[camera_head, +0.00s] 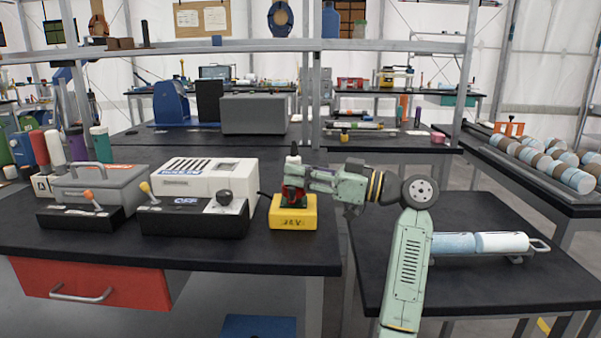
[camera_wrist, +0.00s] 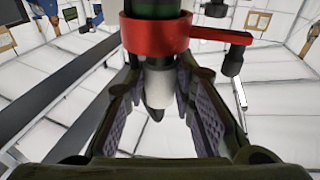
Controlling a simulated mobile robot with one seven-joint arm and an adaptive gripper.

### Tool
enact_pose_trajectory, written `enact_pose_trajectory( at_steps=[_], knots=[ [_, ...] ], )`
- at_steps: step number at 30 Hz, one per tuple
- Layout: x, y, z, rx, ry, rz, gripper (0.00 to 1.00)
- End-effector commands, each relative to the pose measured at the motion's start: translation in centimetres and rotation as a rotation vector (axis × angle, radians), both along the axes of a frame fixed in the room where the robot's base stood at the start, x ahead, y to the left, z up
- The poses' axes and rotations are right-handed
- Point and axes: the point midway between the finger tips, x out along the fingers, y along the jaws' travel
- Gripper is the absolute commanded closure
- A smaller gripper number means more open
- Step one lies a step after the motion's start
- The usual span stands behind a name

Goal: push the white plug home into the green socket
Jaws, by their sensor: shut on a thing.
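The white plug (camera_wrist: 158,88) has a dark tip and sits between the finger pads of my gripper (camera_wrist: 160,76) in the wrist view. My gripper (camera_head: 293,175) is shut on it above a yellow box (camera_head: 293,221) marked 24 V in the head view. The plug's white top (camera_head: 294,159) shows above the fingers there. The dark green socket (camera_wrist: 155,7) is in line with the plug, with a red ring (camera_wrist: 155,35) with a side lever around it. The fingers and ring hide how deep the plug sits.
A white unit (camera_head: 205,180) and a black switch box with a yellow-knobbed lever (camera_head: 180,222) stand left of the yellow box. A grey toolbox (camera_head: 100,185) is farther left. The black bench edge is close in front.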

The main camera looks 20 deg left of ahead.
Motion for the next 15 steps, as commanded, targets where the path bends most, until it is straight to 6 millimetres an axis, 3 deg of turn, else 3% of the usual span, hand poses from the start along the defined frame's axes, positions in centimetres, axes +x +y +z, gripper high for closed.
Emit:
enact_pose_trajectory(
  at_steps=[2, 3, 12, 15],
  knots=[
    [0.18, 0.11, -0.99, -0.002, 0.012, 0.002, 1.0],
    [0.19, 0.12, -0.93, -0.002, 0.012, 0.002, 0.74],
    [0.26, 0.16, -1.17, -0.003, 0.017, 0.003, 0.54],
    [0.27, 0.18, -1.19, -0.003, 0.018, 0.004, 0.53]
  ],
)
